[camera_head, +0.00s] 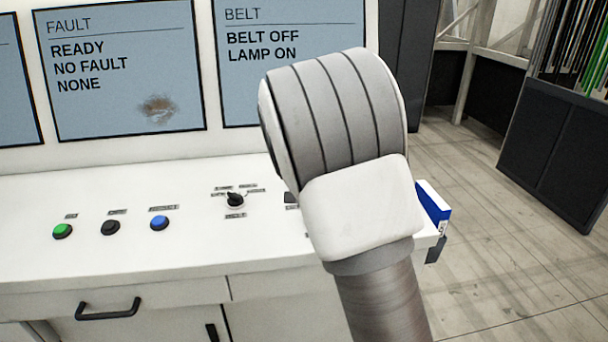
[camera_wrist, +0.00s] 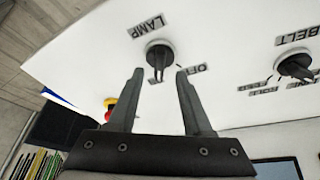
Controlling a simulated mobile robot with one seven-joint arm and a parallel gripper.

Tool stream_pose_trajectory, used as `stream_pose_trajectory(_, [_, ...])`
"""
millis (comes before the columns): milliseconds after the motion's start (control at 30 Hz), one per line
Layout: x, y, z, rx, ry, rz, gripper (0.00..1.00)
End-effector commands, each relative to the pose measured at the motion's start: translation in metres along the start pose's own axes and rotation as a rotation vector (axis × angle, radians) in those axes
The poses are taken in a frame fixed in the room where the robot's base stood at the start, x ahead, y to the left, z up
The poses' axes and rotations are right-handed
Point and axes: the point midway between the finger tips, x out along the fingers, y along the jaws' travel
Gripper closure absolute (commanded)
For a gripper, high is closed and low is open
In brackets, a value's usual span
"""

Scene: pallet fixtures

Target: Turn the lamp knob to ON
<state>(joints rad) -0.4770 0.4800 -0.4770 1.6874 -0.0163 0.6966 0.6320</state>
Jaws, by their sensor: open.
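The lamp knob (camera_wrist: 160,53) is a round black knob on the white panel top, with a LAMP label (camera_wrist: 146,26) beyond it and an OFF label (camera_wrist: 197,69) to its right. Its grip bar points towards my gripper; an ON label cannot be made out. My gripper (camera_wrist: 160,72) is open, with one fingertip on each side of the knob's near part; contact cannot be told. In the head view my arm hides the lamp knob and gripper. The BELT screen (camera_head: 290,50) reads "BELT OFF, LAMP ON".
The belt knob (camera_head: 235,200) stands left of my arm, also in the wrist view (camera_wrist: 295,66). Green (camera_head: 62,231), black (camera_head: 110,227) and blue (camera_head: 159,223) buttons lie further left. A red-and-yellow button (camera_wrist: 110,103) sits near my gripper. A blue box (camera_head: 434,203) is at the console's right end.

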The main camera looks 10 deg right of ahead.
Motion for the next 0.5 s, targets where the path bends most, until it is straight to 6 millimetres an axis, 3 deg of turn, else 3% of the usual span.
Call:
stream_pose_trajectory(300, [-0.081,-0.001,0.000,0.000,0.004,-0.004,0.50])
stream_pose_trajectory(500, [-0.117,-0.001,0.000,0.000,0.002,-0.002,0.50])
